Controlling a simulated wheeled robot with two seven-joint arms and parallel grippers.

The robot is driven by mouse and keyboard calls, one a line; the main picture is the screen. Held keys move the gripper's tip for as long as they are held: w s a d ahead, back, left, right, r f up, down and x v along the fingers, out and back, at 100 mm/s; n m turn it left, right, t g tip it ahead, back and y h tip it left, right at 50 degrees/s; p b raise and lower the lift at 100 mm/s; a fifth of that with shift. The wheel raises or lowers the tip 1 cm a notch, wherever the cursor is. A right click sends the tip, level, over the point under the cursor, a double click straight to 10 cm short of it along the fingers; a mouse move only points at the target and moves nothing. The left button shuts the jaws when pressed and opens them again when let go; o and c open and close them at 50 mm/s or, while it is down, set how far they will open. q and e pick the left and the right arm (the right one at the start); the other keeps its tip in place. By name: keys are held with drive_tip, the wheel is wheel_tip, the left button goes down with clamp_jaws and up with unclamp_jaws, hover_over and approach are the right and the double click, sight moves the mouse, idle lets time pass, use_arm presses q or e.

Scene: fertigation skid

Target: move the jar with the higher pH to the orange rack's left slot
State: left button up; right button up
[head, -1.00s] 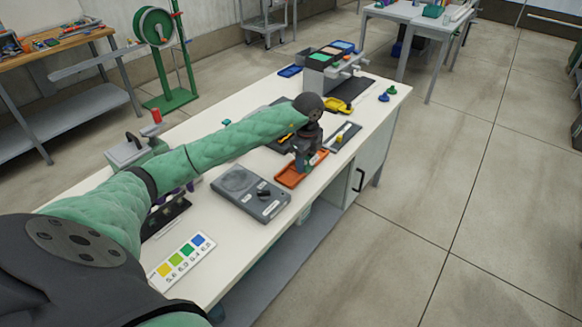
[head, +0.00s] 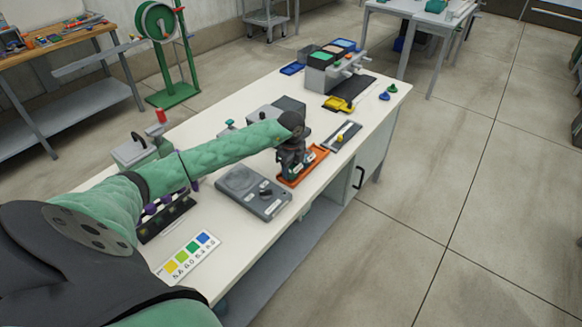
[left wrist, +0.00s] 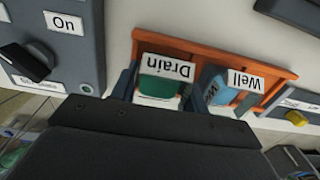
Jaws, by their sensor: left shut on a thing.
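The orange rack (head: 317,163) lies on the white bench. In the left wrist view, a jar marked "Drain" (left wrist: 160,88), showing green, stands over the rack's left part. A jar marked "Well" (left wrist: 216,86), showing blue, is beside it on the right. My left gripper (head: 290,172) is over the rack's near-left end; in the left wrist view its fingers (left wrist: 162,95) are shut on the Drain jar. Whether that jar rests on the rack floor is hidden. A chart (head: 187,256) with yellow, lime, green and blue squares lies at the bench's near end. My right gripper is not in view.
A grey device (head: 253,192) with a round plate and black knob sits close left of the rack. A grey tray with a yellow knob (head: 341,138) is just beyond it. A black holder (head: 167,220) with purple-topped things stands near my arm.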

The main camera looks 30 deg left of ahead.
use_arm(q)
drive_tip(key=shift+f, duration=0.25)
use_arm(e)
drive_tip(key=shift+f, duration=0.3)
use_arm(q)
drive_tip(key=shift+f, duration=0.1)
drive_tip(key=o, duration=1)
drive_tip(key=shift+o, duration=0.2)
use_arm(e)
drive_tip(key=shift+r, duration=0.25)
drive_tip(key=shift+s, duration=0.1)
use_arm(q)
drive_tip(key=shift+r, duration=0.45)
wheel_tip(320, 180, up, 11)
drive_tip(key=b, duration=0.4)
drive_tip(key=shift+r, duration=0.2)
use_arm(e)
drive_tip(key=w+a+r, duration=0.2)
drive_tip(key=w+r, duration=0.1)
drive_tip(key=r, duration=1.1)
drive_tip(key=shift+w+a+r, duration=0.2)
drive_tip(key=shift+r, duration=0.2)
